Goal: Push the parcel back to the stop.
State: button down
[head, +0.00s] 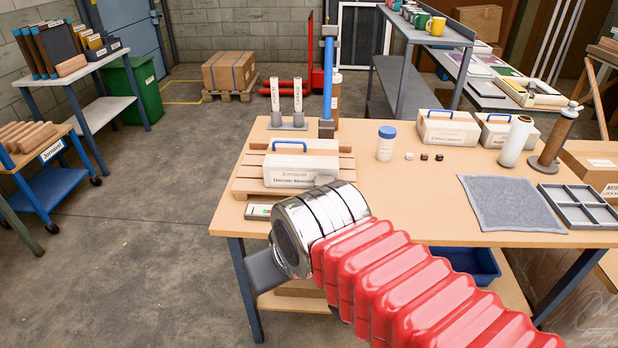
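A white box with a blue handle and a printed label (301,171) stands upright on a slatted wooden board (250,168) at the left end of the workbench. It is the likeliest parcel, but I cannot tell for sure. I cannot make out a stop; the board's far part is partly hidden behind the box. My gripper (266,271) shows as a dark grey piece beyond a chrome wrist and red bellows. It is in front of the bench's near left edge, nearer to me than the box and apart from it. Its fingers are not clearly visible.
The workbench (420,210) also carries a blue-capped jar (386,143), two more blue-handled boxes (447,128), a grey mat (510,203) and a divided tray (580,206). A blue post (328,75) rises at the back.

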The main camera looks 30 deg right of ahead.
aim_at(292, 164)
jog(key=u, duration=0.05)
jog(key=i, duration=1)
jog(key=z, duration=0.05)
